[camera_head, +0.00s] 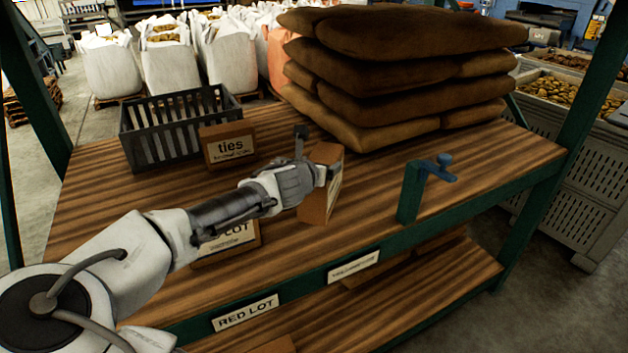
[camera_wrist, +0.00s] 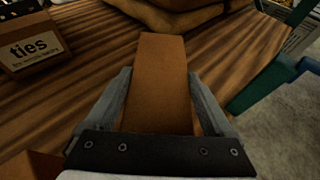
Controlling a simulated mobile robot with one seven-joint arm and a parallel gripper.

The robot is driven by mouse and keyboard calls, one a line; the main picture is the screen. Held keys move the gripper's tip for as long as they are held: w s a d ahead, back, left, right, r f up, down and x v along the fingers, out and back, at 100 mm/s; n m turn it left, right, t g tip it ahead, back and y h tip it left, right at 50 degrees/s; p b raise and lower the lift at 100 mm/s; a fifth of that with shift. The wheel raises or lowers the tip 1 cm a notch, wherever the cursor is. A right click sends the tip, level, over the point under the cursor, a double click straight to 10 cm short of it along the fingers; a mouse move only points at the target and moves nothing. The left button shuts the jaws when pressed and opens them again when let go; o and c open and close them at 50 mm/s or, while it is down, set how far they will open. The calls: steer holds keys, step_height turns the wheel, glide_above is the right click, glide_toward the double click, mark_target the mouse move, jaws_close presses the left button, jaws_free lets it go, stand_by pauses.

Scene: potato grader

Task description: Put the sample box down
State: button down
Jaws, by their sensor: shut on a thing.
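My gripper (camera_head: 321,174) is over the wooden bench top (camera_head: 375,240), shut on a brown cardboard box (camera_head: 322,207). In the wrist view the two fingers (camera_wrist: 160,105) stand on either side of this box (camera_wrist: 160,75), which is narrow and plain on the side that faces the camera. In the head view the box is upright, with a pale label partly showing on its right face. Its lower edge is close to the bench top; I cannot tell whether it touches.
A "ties" box (camera_head: 229,147) and a dark slatted crate (camera_head: 180,125) stand at the back left. Stacked brown sacks (camera_head: 400,75) fill the back right. A blue-handled green clamp (camera_head: 412,190) stands right of the held box. A "LOT" box (camera_head: 228,240) is partly behind my arm.

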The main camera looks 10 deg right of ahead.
steer(key=shift+w+a+f, duration=0.25)
steer(key=shift+w+a, duration=0.1)
steer(key=shift+a, duration=0.2)
steer(key=shift+f+b, duration=0.35)
steer(key=shift+f, duration=1.7)
steer(key=shift+f, duration=0.2)
jaws_free()
